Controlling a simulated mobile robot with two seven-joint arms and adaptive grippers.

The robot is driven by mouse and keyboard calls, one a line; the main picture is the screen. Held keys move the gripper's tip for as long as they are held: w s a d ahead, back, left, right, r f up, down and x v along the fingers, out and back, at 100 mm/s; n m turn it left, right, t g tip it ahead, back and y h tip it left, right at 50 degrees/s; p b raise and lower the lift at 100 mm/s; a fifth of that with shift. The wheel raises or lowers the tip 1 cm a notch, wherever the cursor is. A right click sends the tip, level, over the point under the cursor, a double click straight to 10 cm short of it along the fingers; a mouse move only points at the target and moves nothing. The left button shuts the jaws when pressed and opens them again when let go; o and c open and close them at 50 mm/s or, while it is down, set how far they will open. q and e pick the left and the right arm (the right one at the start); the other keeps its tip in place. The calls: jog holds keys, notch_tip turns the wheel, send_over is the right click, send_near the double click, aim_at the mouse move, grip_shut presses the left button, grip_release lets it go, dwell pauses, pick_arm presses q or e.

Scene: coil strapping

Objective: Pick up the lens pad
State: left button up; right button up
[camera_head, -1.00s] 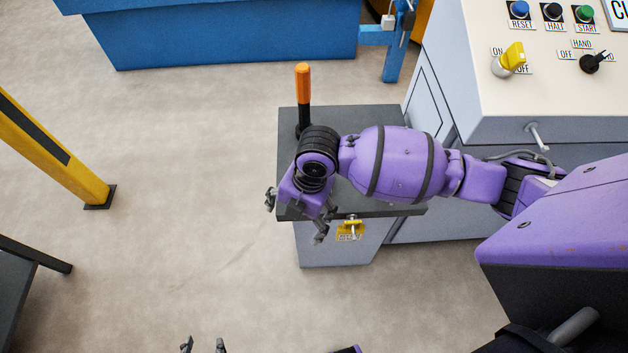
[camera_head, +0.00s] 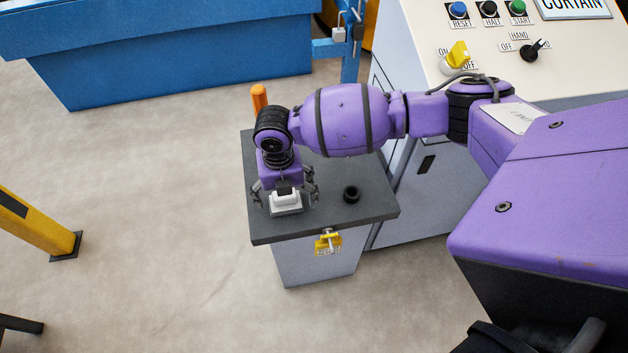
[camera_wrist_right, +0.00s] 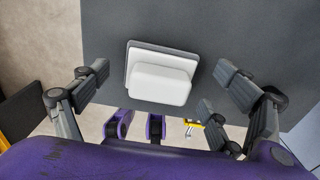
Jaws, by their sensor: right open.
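The lens pad, a white block on a grey base (camera_head: 286,205), lies on the dark top of the small cabinet (camera_head: 330,225), near its front left part. In the right wrist view the pad (camera_wrist_right: 160,82) sits near the middle on the dark surface. My right gripper (camera_head: 285,192) is open just behind and above the pad, with its fingers apart on either side. In the right wrist view neither finger of the gripper (camera_wrist_right: 160,85) touches the pad. My left gripper is not in the head view.
An orange-handled tool (camera_head: 259,98) stands behind my right wrist. A control console (camera_head: 560,65) stands behind right, a yellow post (camera_head: 40,222) at left.

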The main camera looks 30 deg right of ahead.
jog(key=shift+f, duration=0.35)
jog(key=shift+c, duration=0.5)
jog(key=shift+w+r, duration=0.1)
jog(key=c, duration=1.1)
jog(key=shift+c, duration=0.2)
